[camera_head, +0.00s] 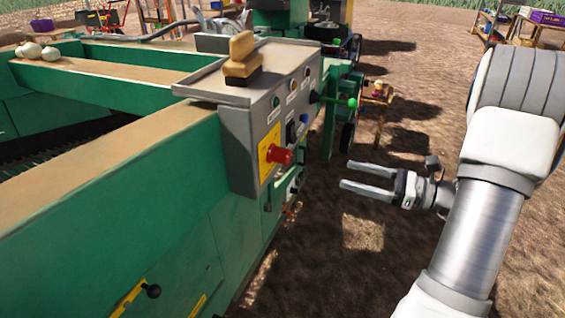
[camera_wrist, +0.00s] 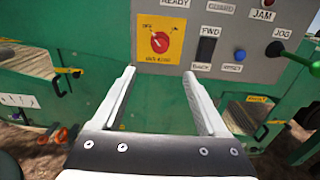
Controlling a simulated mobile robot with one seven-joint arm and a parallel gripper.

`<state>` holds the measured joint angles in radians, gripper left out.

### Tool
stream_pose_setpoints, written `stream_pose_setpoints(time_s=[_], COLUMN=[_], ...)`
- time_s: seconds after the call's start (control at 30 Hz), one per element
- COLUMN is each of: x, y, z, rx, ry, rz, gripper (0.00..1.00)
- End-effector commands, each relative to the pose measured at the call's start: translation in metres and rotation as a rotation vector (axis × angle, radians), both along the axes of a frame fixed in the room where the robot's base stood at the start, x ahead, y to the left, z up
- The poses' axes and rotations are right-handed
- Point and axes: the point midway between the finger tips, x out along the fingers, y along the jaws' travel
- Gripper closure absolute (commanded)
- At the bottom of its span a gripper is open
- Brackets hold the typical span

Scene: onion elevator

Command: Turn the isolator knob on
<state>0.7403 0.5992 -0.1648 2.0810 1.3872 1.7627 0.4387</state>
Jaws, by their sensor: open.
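The red isolator knob (camera_head: 281,156) sits on a yellow plate (camera_head: 266,150) on the grey control box (camera_head: 240,150). In the wrist view the knob (camera_wrist: 159,42) faces me, with a pale pointer mark on it and lettering around it too small to read surely. My gripper (camera_head: 346,173) is open and empty, to the right of the knob with a clear gap. In the wrist view the fingers of my gripper (camera_wrist: 159,73) point at the panel, and the knob appears just beyond and between their tips.
A FWD/BACK switch (camera_wrist: 207,50), a blue reset button (camera_wrist: 239,55) and a green-knobbed JOG lever (camera_wrist: 283,61) are right of the knob. A brush (camera_head: 242,62) lies on top of the box. Green machine frame surrounds it; open dirt lies to the right.

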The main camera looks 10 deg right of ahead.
Motion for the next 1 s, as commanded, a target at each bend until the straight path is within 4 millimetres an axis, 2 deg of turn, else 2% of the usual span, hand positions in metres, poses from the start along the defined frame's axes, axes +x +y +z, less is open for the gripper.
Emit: stream_pose_setpoints(time_s=[0.17,0.7,1.0], x=[0.011,0.078,0.099], y=[0.016,0.109,0.137], z=[-0.001,-0.002,0.000], rx=[0.002,0.000,-0.001], ry=[-0.002,-0.002,-0.002], rz=[0.002,0.004,0.001], gripper=[0.24,0.24,0.24])
